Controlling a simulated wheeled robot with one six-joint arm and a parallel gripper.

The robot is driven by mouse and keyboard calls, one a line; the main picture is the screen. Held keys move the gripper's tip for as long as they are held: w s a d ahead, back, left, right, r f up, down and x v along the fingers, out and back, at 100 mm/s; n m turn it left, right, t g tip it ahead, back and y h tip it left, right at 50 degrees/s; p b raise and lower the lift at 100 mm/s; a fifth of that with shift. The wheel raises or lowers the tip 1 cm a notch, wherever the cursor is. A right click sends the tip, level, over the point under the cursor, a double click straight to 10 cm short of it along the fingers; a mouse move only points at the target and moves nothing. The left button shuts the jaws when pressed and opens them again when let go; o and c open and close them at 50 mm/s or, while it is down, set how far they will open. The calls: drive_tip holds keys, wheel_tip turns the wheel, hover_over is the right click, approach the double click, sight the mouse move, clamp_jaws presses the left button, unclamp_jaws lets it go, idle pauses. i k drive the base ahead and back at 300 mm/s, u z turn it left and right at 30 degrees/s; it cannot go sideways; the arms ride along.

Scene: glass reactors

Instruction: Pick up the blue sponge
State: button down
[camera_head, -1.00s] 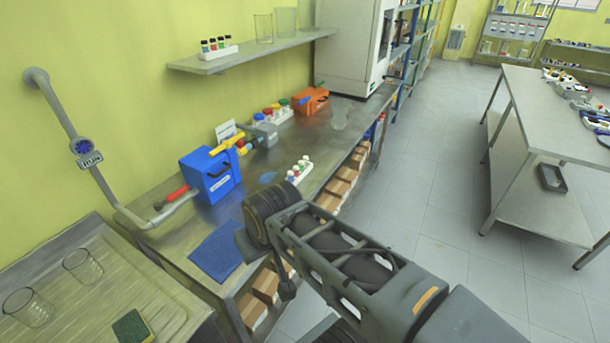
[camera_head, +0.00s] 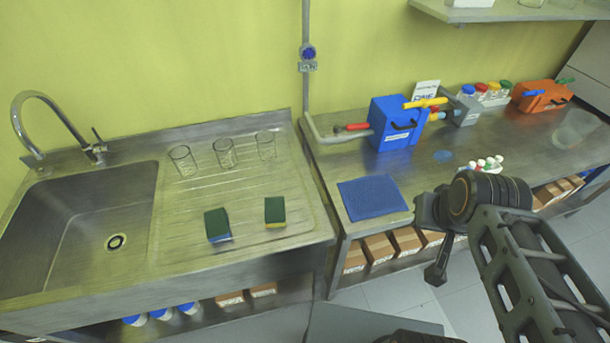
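The blue sponge (camera_head: 219,226) lies on the steel draining board at the sink's right. Its top is green and a blue layer shows along its front edge. A similar sponge (camera_head: 275,212) with a green top and yellow layer lies just to its right. My gripper (camera_head: 436,262) is at the right, in front of the bench edge, well to the right of both sponges and apart from them. Its fingers show only in part, so I cannot tell whether it is open or shut.
Several glass beakers (camera_head: 224,153) stand behind the sponges. The sink basin (camera_head: 80,230) with a curved tap is at the left. A blue mat (camera_head: 372,197) and a blue box (camera_head: 397,124) are on the right bench. The draining board's front is clear.

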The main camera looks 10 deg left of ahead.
sight(216, 222)
drive_tip(key=u, duration=1.9)
drive_tip(key=k, duration=1.2)
drive_tip(key=u, duration=1.1)
drive_tip(key=i, duration=1.45)
drive_tip(key=z, duration=0.7)
drive_tip(key=i, duration=0.55)
drive_tip(key=z, duration=0.55)
